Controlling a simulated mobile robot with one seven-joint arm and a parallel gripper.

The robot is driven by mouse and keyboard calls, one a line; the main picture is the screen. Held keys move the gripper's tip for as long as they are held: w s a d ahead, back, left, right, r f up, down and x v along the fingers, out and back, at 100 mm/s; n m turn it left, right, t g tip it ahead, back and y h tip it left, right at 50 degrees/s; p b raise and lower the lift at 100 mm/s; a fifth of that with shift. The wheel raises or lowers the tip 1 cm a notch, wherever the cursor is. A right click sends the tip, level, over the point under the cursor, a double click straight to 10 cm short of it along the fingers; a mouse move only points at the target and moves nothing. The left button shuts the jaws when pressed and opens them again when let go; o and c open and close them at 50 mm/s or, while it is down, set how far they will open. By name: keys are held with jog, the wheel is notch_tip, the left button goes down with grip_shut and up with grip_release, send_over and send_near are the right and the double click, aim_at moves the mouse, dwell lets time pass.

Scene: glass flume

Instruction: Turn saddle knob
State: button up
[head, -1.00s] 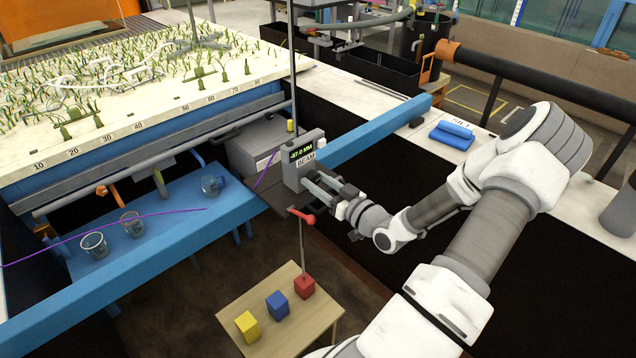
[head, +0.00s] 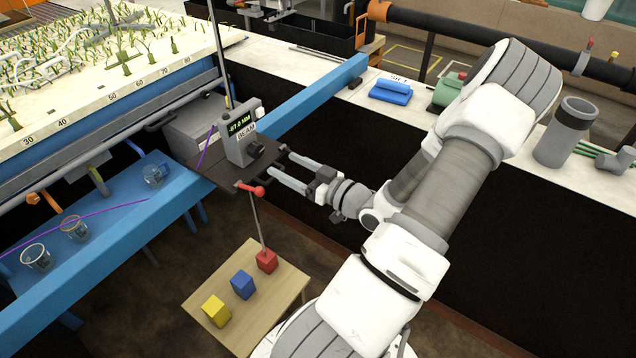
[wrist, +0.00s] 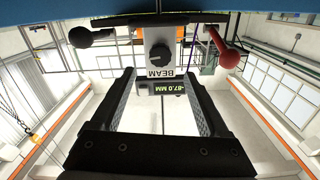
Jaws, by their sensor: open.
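The grey saddle box (head: 240,145) sits on a dark plate on the blue beam. It has a BEAM label and a green display reading about -87.0 MM. The fingers (wrist: 158,76) also show in the wrist view.
A red-ended lever (head: 252,189) sticks out just below the saddle. A wooden table (head: 290,290) below holds yellow, blue and red blocks. The blue beam (head: 320,98) runs past behind my gripper. Glass beakers (head: 75,230) stand on the blue shelf at left.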

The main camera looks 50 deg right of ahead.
jog(key=s, duration=0.9)
jog(key=shift+d+b, duration=0.3)
jog(key=shift+b, duration=0.1)
dwell(1.2)
jog(key=p, duration=0.1)
send_near(259, 152)
jog(key=w, duration=0.8)
jog(key=shift+w+a, duration=0.25)
jog(key=shift+w, duration=0.15)
grip_shut()
jog(key=shift+f, duration=0.1)
